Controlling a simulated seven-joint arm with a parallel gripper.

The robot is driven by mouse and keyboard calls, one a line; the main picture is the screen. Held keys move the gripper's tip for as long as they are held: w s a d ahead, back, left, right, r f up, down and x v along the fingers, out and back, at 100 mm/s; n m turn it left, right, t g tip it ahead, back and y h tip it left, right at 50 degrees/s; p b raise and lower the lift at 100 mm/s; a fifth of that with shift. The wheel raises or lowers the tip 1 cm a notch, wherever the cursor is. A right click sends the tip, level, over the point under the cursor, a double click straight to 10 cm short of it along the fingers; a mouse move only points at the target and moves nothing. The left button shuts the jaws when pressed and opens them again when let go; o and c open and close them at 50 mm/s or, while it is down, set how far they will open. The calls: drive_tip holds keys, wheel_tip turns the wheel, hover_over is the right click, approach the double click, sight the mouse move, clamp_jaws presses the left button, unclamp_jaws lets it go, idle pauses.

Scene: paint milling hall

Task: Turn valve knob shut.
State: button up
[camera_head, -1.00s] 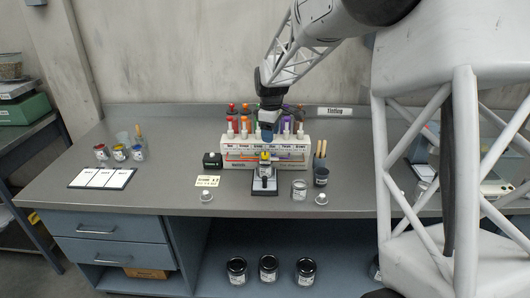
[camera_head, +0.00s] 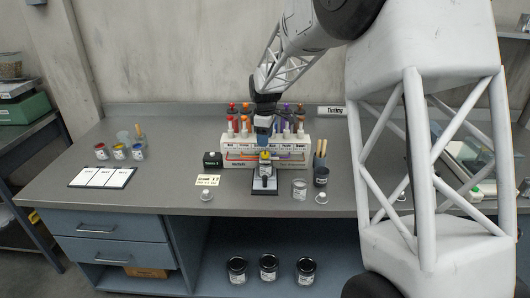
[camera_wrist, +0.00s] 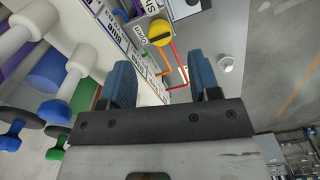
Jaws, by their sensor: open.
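The valve knob (camera_wrist: 161,32) is yellow with a dark bar across it. It sits on a grey valve body at the front of the white dispenser rack, and it also shows in the head view (camera_head: 265,156). Beside it in the wrist view are white labels; one reads "Open" and another, partly cut off, begins "Sh". My gripper (camera_wrist: 162,80) is open, its two blue fingers apart and empty. The knob lies beyond the fingertips, between their lines, not touching them. In the head view my gripper (camera_head: 263,138) hangs just above and behind the knob.
The rack (camera_head: 239,158) holds several coloured cylinders close to my gripper. A small can (camera_head: 300,189), a dark cup of sticks (camera_head: 321,176) and a black box (camera_head: 212,160) stand nearby.

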sight(265, 153)
drive_tip(key=shift+f, duration=3.2)
drive_tip(key=c, duration=0.9)
drive_tip(key=shift+c, duration=0.2)
